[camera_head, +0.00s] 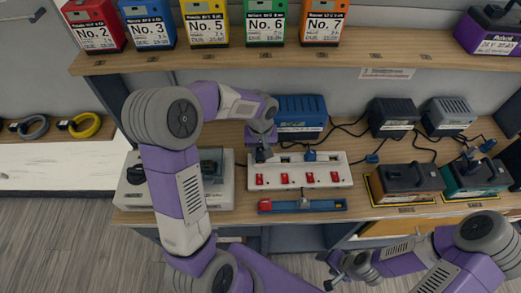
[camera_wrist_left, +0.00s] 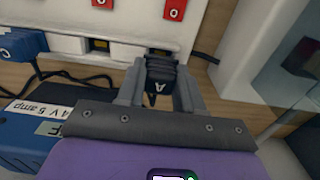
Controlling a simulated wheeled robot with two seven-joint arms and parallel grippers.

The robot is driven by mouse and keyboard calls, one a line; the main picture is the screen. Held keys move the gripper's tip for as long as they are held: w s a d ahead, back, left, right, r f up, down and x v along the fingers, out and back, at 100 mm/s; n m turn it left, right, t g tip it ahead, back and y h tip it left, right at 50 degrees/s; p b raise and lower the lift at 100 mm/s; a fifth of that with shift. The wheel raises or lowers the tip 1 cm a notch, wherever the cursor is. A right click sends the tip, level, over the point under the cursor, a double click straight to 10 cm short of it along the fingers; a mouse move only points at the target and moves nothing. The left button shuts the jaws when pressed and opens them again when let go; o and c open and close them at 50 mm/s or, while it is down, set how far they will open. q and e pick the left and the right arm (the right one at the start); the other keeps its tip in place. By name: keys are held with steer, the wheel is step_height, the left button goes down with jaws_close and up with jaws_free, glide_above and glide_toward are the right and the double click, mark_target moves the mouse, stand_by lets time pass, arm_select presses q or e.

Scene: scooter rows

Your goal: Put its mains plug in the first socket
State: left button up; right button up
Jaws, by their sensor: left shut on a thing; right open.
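The white socket strip (camera_head: 342,172) with a row of red switches lies on the bench; it also shows in the left wrist view (camera_wrist_left: 130,15). My left gripper (camera_head: 262,153) is at the strip's back left end. In the left wrist view my left gripper (camera_wrist_left: 160,85) is shut on a black mains plug (camera_wrist_left: 160,78) marked A. The plug is at the strip's end socket; I cannot tell whether its pins are in. A blue plug marked C (camera_wrist_left: 18,44) sits at another socket, also in the head view (camera_head: 309,155). My right gripper (camera_head: 337,272) is open and empty, low in front of the bench.
A blue charger (camera_head: 301,112), a black charger (camera_head: 394,116) and a grey charger (camera_head: 449,114) stand behind with loose cables. A loose blue plug (camera_head: 372,158) lies right of the strip. A white-grey device (camera_head: 221,180) is left. Numbered packs line the shelf (camera_head: 330,58) above.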

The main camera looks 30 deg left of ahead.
arm_select(q)
steer(key=shift+f+b, duration=0.8)
steer(key=shift+f, duration=0.15)
steer(key=o, duration=1.1)
steer(key=shift+o, duration=0.2)
step_height(320, 180, up, 8)
steer(key=shift+f+p, duration=0.2)
steer(key=shift+p, duration=0.85)
